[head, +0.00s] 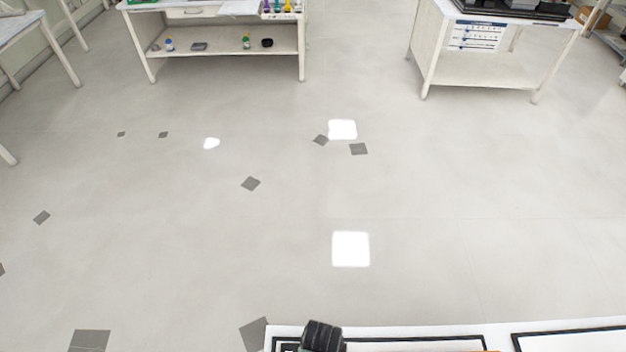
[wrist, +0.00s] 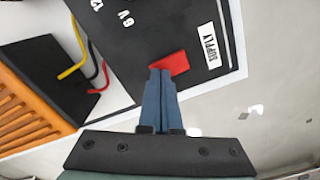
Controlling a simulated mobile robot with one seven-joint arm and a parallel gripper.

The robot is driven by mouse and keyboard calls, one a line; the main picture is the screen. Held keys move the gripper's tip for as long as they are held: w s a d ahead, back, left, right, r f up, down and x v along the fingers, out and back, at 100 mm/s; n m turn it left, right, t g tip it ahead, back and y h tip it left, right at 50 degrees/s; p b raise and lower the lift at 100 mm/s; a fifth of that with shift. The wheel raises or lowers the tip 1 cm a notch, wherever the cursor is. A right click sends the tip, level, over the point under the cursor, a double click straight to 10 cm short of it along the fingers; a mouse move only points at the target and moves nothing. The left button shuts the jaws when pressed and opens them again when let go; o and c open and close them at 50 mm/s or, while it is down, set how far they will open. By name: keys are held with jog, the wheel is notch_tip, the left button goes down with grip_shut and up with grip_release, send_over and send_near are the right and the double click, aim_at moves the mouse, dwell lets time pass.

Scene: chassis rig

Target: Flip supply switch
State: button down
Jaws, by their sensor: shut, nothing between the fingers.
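The red supply switch (wrist: 178,62) shows in the wrist view on a black panel (wrist: 135,45), beside a white label reading SUPPLY (wrist: 207,45). My gripper (wrist: 161,72) has its two blue fingers together with nothing between them. The fingertips are right at the red switch and overlap its left and lower part in the picture. I cannot tell whether they touch it. The switch is not visible in the head view.
In the wrist view, yellow, red and black wires (wrist: 72,71) enter a black block (wrist: 40,75) beside an orange ribbed part (wrist: 25,118). In the head view, a white worktop (head: 500,333) lies at the bottom edge; the floor beyond is open, with benches (head: 228,38) at the back.

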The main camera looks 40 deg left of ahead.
jog(key=shift+f, duration=0.25)
notch_tip(320, 180, up, 7)
jog(key=p, duration=0.7)
jog(key=shift+r, duration=0.1)
dwell(0.5)
